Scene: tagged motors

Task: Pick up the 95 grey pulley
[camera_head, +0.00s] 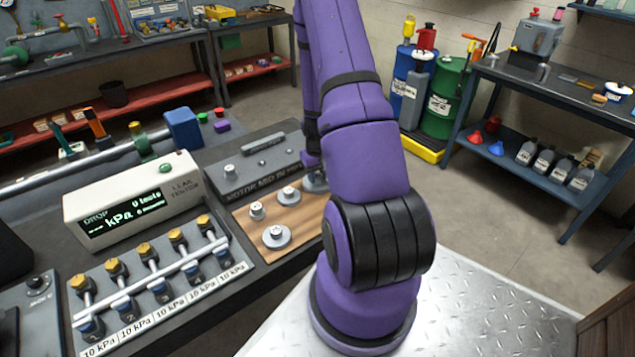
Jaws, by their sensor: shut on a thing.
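My gripper (312,161) is mostly hidden behind my purple arm, at the right end of the wooden board (240,224). It is shut on a grey pulley (315,184), at or just above the board; I cannot tell whether they touch. The number on this pulley is hidden. Other grey pulleys with pale tagged hubs stand on the board: a wide one (276,238) in front, a small one (257,211) at the left and one (288,196) behind. Their tags are too small to read.
Behind the board lies a dark grey tray (215,178) with lettering and a small part on it. A leak tester (130,197) and a valve panel (150,285) fill the bench's left. A blue shelf bench (556,95) stands at the right, with bare floor before it.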

